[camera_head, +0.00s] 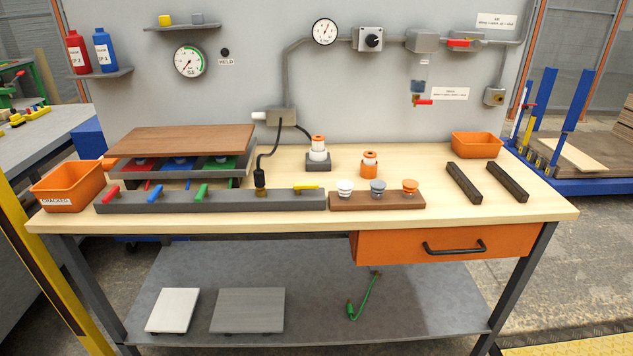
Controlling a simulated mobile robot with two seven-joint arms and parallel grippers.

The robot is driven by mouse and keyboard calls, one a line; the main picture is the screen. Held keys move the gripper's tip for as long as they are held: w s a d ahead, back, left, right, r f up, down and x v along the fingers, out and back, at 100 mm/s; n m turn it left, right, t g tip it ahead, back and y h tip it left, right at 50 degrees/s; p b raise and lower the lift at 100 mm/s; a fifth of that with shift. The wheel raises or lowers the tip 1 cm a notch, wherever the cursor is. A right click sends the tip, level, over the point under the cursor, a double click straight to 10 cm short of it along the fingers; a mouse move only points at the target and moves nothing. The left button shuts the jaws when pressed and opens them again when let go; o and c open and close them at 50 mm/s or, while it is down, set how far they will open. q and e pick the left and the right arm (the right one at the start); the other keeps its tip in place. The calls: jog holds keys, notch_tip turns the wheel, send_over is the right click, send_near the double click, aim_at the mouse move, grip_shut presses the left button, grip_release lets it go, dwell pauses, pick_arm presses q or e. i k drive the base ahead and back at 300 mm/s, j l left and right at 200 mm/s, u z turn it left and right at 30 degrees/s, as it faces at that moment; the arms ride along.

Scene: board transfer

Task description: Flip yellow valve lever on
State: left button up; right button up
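The yellow valve lever (306,187) is on the right part of the long grey valve block (228,201) at the table's front edge. It lies roughly along the length of the block. Red (111,192), blue (155,194) and green (202,191) levers sit on the same block to its left, each at a slant. A dark hose with a brass fitting (261,190) meets the block just left of the yellow lever. Neither of my grippers shows in the head view.
A brown rack (350,200) with several capped pieces stands right of the block. Behind are a wooden board (183,139) over coloured plates and a grey box with a white and orange piece. An orange bin (69,188) stands left. Two dark bars (464,183) lie right.

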aim_at(298, 187)
jog(key=i+l, duration=0.9)
jog(key=u, duration=1.65)
